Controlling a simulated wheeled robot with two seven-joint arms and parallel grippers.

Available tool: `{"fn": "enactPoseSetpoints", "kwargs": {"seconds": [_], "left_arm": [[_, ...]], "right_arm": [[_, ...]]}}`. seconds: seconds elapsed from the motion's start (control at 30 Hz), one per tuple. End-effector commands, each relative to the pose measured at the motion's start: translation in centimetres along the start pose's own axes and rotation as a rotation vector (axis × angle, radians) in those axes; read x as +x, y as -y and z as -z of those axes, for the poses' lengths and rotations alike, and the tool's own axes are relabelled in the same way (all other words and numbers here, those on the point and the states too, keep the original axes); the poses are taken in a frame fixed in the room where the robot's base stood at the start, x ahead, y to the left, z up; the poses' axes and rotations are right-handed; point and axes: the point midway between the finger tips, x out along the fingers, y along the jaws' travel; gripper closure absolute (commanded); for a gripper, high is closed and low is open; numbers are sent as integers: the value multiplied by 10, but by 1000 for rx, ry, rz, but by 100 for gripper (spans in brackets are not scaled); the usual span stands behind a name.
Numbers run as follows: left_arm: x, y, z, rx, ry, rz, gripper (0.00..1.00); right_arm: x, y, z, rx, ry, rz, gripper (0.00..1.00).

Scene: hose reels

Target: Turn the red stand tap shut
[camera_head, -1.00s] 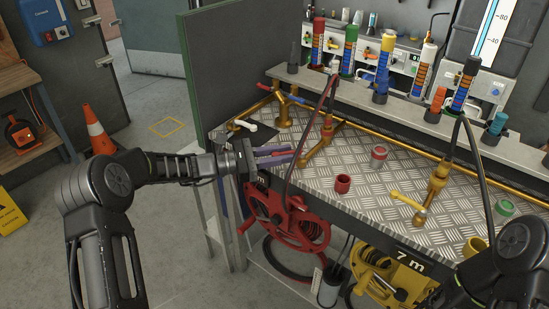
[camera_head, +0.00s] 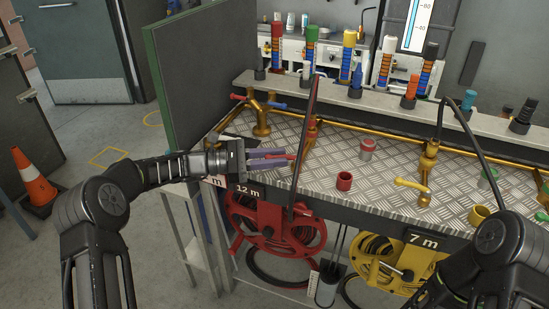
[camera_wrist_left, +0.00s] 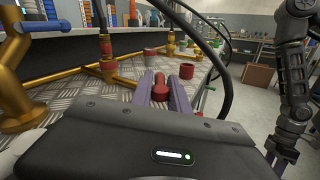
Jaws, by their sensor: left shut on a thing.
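The red stand tap (camera_head: 310,138) is a brass standpipe with a red collar on the bench, behind and to the right of my left gripper. Its red lever (camera_head: 291,157) points left. My left gripper (camera_head: 280,159) has purple fingers and is shut on this lever. In the left wrist view the red lever (camera_wrist_left: 160,88) lies between the two fingers (camera_wrist_left: 165,95), and the tap's brass body (camera_wrist_left: 106,65) stands beyond them. The fingers hide part of the lever. My right gripper (camera_wrist_left: 283,150) shows small and dark in the left wrist view; its jaws are unclear.
A dark hose (camera_head: 305,150) rises from the red reel (camera_head: 275,228) close by my left gripper. A loose red cup (camera_head: 344,181) stands on the bench to the right. The yellow-levered tap (camera_head: 424,180) stands farther right. A green-edged panel (camera_head: 205,75) rises at the left.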

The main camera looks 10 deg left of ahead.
Motion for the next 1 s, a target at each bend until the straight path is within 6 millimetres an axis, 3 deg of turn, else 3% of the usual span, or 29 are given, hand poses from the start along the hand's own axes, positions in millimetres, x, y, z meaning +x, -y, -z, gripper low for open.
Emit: {"fn": "enactPoseSetpoints", "kwargs": {"seconds": [0.07,0.1,0.27,0.67,1.0], "left_arm": [[-1,-1,0,2,-3,-4,100],[-1,-1,0,2,-3,-4,77],[-1,-1,0,2,-2,-3,65],[-9,-1,1,1,-1,-3,65],[-62,-1,2,2,-2,-6,65]], "right_arm": [[0,0,0,0,0,0,53],[0,0,0,0,0,0,53],[0,0,0,0,0,0,53],[2,-1,0,0,0,0,53],[10,-4,0,0,0,0,53]]}}
